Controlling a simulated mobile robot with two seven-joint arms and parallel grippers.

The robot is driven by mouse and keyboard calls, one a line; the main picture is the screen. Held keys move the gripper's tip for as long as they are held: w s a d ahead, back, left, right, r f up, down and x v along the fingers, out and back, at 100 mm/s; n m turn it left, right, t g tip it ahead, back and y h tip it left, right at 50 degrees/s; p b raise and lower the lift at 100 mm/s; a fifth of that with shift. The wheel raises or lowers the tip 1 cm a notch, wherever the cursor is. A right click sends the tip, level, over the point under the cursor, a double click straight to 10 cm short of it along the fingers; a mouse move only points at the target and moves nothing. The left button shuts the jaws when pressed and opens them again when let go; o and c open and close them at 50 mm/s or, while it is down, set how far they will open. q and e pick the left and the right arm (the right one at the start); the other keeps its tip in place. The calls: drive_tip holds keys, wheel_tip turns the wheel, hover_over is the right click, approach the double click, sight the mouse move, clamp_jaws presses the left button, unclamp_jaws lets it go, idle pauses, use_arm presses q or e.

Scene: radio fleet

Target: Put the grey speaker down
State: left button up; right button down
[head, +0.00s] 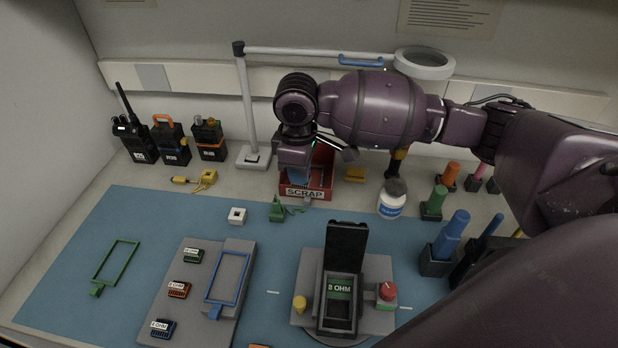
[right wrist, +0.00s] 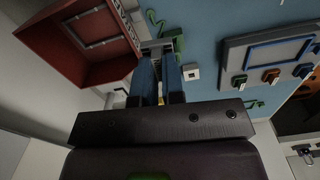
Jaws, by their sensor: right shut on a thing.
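My right gripper (head: 298,174) reaches over the red bin marked SCRAP (head: 305,193) at the back of the bench, its blue fingers pointing down. In the right wrist view its two blue fingers (right wrist: 157,62) are close together and shut on a small grey piece, which I take as the grey speaker (right wrist: 157,44). Only a little of it shows at the fingertips. In the head view the gripper hides it. The red bin (right wrist: 106,62) is beside the fingers in the wrist view. My left gripper is in neither view.
A green clip (head: 276,210) and a white block (head: 237,215) are near the bin's front. A grey board (head: 240,250) with several small modules and a black open fixture (head: 343,270) stand on the blue mat (head: 130,215). A lamp post (head: 245,110) rises left of the bin.

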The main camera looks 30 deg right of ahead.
drive_tip(key=w+d+n, duration=0.5)
drive_tip(key=w+n, duration=0.2)
drive_tip(key=n, duration=1.2)
drive_tip(key=shift+s+d+f, duration=0.1)
drive_tip(key=shift+f, duration=2.3)
drive_tip(key=shift+s+d+f, duration=0.1)
drive_tip(key=shift+f, duration=2.3)
drive_tip(key=shift+f+b, duration=0.4)
drive_tip(key=shift+f, duration=0.2)
drive_tip(key=c, duration=1.2)
unclamp_jaws()
wheel_tip(320, 180, up, 13)
drive_tip(key=shift+a+r+p, duration=0.1)
drive_tip(key=shift+r+p, duration=0.05)
drive_tip(key=shift+p, duration=0.75)
